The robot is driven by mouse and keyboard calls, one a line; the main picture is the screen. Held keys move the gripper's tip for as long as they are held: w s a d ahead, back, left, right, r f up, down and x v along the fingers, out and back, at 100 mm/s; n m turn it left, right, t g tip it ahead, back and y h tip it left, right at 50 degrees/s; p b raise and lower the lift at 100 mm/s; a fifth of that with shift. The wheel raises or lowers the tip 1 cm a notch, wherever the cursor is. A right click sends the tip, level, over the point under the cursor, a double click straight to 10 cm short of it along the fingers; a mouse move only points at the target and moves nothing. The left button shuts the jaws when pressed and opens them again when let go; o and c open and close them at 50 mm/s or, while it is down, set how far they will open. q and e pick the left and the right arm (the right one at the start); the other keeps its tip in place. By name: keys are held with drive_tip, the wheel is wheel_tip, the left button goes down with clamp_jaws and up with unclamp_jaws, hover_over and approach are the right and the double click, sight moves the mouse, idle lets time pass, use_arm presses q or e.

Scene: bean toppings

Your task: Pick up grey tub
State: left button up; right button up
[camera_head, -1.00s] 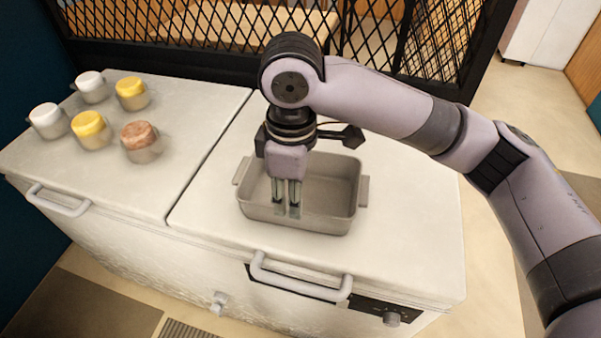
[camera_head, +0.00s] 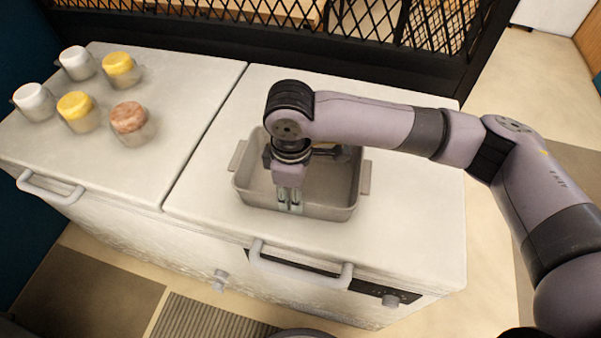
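The grey tub (camera_head: 330,213) is an empty-looking, open rectangular pan with a handle tab at each short side. It rests upright on the white lid of the right-hand chest. My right gripper (camera_head: 289,208) points down over the tub, with its two fingertips close together near the tub's front wall. A narrow gap shows between the fingers. Whether they straddle the front wall or stay inside it cannot be told. My gripper and arm hide part of the tub's inside and back rim. My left gripper is not in view.
Several small jars with white, yellow and brown tops, such as the brown one (camera_head: 130,118), stand on the left chest lid (camera_head: 165,165). A black mesh fence (camera_head: 380,62) runs behind. A bar handle (camera_head: 300,273) sticks out at the front. The lid around the tub is mostly clear.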

sight(293, 214)
drive_tip(key=shift+f, duration=0.2)
drive_tip(key=shift+s+f, duration=0.1)
drive_tip(key=shift+f, duration=0.25)
wheel_tip(293, 214, down, 4)
drive_tip(key=shift+a+r+p, duration=0.1)
drive_tip(key=shift+r+p, duration=0.1)
drive_tip(key=shift+p, duration=0.5)
drive_tip(key=shift+f, duration=0.4)
clamp_jaws()
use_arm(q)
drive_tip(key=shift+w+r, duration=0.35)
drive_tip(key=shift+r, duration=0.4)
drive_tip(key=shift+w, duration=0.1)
